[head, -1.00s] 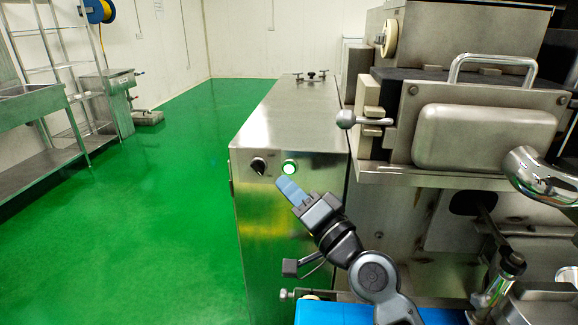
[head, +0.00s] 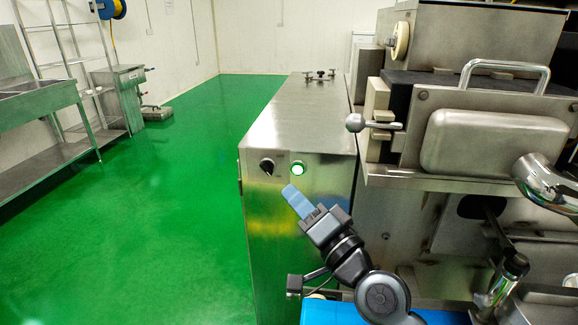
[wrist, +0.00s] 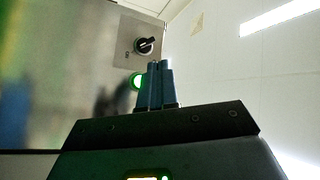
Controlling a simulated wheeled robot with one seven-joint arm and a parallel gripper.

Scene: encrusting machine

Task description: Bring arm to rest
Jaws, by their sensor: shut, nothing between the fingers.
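My gripper (head: 292,193) is shut and empty, its blue fingers together. In the head view its tips are just below and left of a lit green button (head: 298,169) on the front of a steel cabinet. A black rotary knob (head: 267,167) is left of the button. In the wrist view my gripper (wrist: 160,64) points up the picture, with the green button (wrist: 137,82) partly hidden beside the fingers and the knob (wrist: 145,46) beyond them. I cannot tell how far the fingertips are from the panel.
The encrusting machine (head: 495,140), with a ball-ended lever (head: 355,123) and handles, stands close on the right. A blue surface (head: 330,312) is at the bottom. Green floor (head: 150,220) is open on the left, before a steel sink table (head: 35,105).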

